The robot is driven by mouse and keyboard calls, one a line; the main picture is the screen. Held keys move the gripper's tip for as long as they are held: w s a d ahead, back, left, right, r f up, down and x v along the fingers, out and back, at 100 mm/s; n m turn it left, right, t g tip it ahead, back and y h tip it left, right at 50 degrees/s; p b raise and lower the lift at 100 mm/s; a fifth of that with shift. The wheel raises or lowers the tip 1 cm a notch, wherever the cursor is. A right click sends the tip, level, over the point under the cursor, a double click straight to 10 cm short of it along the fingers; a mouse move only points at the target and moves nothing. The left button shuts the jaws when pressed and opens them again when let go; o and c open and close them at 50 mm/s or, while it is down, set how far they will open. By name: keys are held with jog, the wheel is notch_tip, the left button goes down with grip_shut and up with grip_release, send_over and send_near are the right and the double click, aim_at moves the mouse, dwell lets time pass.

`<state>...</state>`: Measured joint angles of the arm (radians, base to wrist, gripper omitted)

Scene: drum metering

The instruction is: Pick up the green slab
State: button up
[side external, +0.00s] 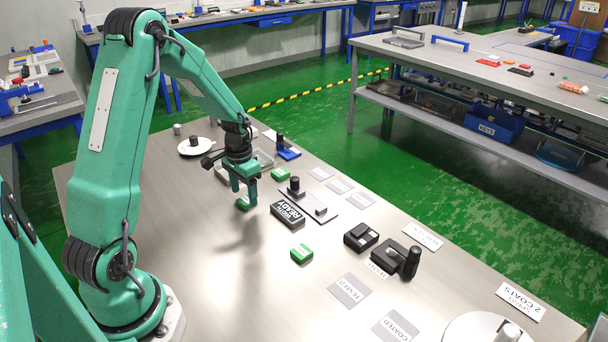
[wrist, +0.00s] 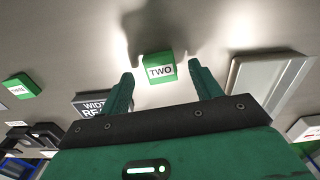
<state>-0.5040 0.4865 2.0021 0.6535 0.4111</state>
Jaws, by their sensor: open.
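A green slab labelled TWO (wrist: 158,67) lies on the bench, just beyond and between my fingertips in the wrist view. My gripper (wrist: 161,76) is open and empty, with a finger to each side of the slab. In the side view my gripper (side external: 244,196) points down over this slab (side external: 243,204), which the fingers partly hide. How much height is between fingertips and slab is hard to tell. A second green slab (side external: 301,253) lies nearer the camera, also in the wrist view (wrist: 22,86). A third green slab (side external: 280,174) lies beyond my gripper.
A black "WIDTH READY" block (side external: 288,214) lies close to my gripper. A grey plate with black knobs (side external: 318,207) is behind it. Pale trays (side external: 263,158) and a white round dish (side external: 196,146) are near the arm's far side. Black fixtures (side external: 385,252) stand rightward.

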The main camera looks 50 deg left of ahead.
jog(key=shift+f, duration=1.05)
jog(key=c, duration=1)
